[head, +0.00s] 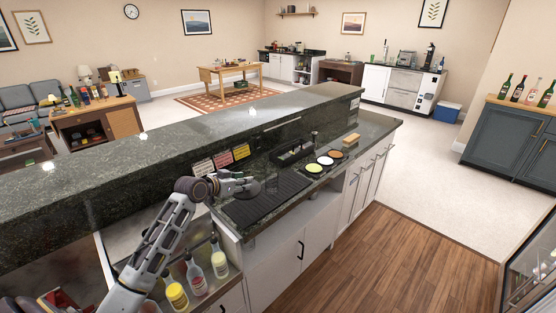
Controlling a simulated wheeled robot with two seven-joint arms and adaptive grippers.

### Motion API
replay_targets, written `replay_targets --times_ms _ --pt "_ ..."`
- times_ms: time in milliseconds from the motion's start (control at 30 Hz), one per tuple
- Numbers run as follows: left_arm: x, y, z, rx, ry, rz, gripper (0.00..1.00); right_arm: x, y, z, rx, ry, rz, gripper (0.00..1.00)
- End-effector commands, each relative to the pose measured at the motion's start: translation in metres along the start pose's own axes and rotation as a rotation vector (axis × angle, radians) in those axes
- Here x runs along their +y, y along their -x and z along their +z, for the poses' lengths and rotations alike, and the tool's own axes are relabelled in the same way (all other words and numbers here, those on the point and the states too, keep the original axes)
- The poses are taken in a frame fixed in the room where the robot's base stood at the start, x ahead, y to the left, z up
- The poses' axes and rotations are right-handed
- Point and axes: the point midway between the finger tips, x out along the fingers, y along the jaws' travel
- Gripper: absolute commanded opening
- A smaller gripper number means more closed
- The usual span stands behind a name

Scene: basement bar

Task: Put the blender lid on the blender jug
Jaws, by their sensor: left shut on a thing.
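My left gripper (246,186) is over the lower bar counter, in front of the raised granite ledge. It is shut on a small dark, roundish thing (254,188), which looks like the blender lid, though it is too small and partly covered to be sure. The thing is near the back end of the black ribbed mat. I cannot clearly make out the blender jug; a faint greyish upright shape (271,183) stands just right of the gripper and may be it. My right gripper is not in view.
The black ribbed mat (262,206) lies on the lower counter. Beyond it are a dark caddy (295,153), coloured round dishes (314,168) and a sponge-like block (351,139). Small cards (222,160) stand against the raised ledge (120,167). Several bottles (195,277) stand in a rail below.

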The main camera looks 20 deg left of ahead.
Motion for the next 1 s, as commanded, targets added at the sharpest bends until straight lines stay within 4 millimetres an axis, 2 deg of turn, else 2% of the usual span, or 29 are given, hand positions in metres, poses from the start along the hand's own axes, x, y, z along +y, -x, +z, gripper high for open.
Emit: replay_targets --times_ms 367,500,633,767,1000 --pt "-0.001 0.0 -0.003 0.001 0.008 -0.021 0.09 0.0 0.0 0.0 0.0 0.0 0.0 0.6" --pt "-0.01 0.001 -0.01 0.002 0.029 -0.065 0.09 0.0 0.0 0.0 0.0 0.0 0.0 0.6" --pt "-0.024 0.006 -0.023 0.003 0.055 -0.12 0.09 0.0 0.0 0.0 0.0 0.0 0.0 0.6" --pt "-0.029 0.012 -0.04 0.003 0.073 -0.158 0.09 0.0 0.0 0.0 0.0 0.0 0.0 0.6" --pt "-0.012 0.02 -0.067 0.004 0.091 -0.188 0.09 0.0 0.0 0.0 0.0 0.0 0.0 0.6"
